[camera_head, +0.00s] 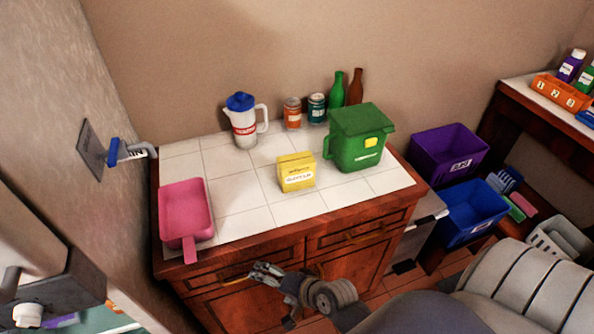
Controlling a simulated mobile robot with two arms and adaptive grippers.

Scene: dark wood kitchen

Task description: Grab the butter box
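The yellow butter box (296,172) stands upright on the white tiled counter top (240,195), near its middle, with a white label facing me. My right gripper (259,272) is in front of the counter, below its front edge and by the drawers, well apart from the box. Its fingers are small and seen at an angle, so I cannot tell whether they are open or shut. No object shows in it. My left gripper is not in view.
A pink pan (185,212) lies at the counter's left. A green bin (358,138) stands right of the box. A white pitcher (243,122), cans (292,114) and bottles (354,88) stand behind. Purple (448,154) and blue (470,214) crates are at the right. Tiles before the box are clear.

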